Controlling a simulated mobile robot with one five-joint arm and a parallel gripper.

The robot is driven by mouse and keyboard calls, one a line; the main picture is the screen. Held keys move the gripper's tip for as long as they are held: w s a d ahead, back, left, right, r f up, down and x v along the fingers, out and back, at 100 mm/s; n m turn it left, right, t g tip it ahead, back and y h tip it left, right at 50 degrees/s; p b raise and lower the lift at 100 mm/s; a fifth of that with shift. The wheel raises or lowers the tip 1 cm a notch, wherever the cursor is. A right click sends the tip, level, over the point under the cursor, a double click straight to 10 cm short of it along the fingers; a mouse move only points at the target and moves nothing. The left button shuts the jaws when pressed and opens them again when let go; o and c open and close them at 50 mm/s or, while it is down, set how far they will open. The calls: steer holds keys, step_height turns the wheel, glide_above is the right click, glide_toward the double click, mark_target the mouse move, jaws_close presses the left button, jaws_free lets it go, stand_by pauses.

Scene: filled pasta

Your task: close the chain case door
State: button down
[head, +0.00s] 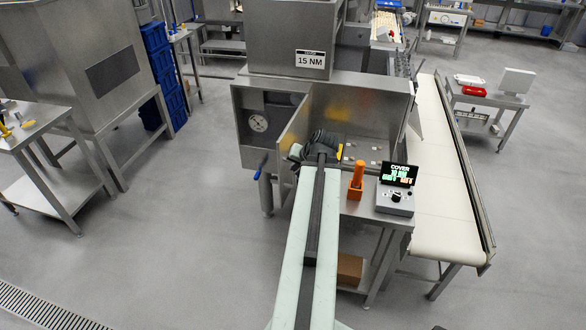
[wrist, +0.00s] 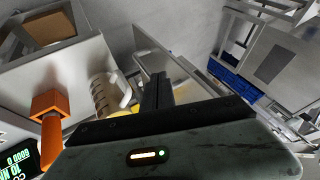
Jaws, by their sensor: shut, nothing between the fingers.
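The chain case door (head: 294,126) is a plain metal panel. It stands open, swung out from the front of the steel machine between the recess with a round gauge (head: 258,123) and the wider bay on the right. My gripper (head: 318,152) is at the bay's front, just right of the door's lower part in the head view. In the wrist view my dark fingers (wrist: 158,88) are together and empty, with a grey panel (wrist: 150,55), likely the door, right behind them. I cannot tell whether they touch it.
An orange tool in an orange holder (head: 356,182) and a COVER display box (head: 397,190) stand on the bench to the right. A blue-handled lever (head: 261,166) sticks out at the left. A white conveyor (head: 440,185) runs further right.

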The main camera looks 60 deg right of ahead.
steer(key=b, duration=0.7)
glide_toward(283, 175)
steer(key=x, duration=0.5)
steer(key=shift+s+d+f, duration=0.1)
steer(key=shift+f, duration=0.05)
steer(key=shift+p, duration=0.35)
steer(key=shift+d, duration=0.15)
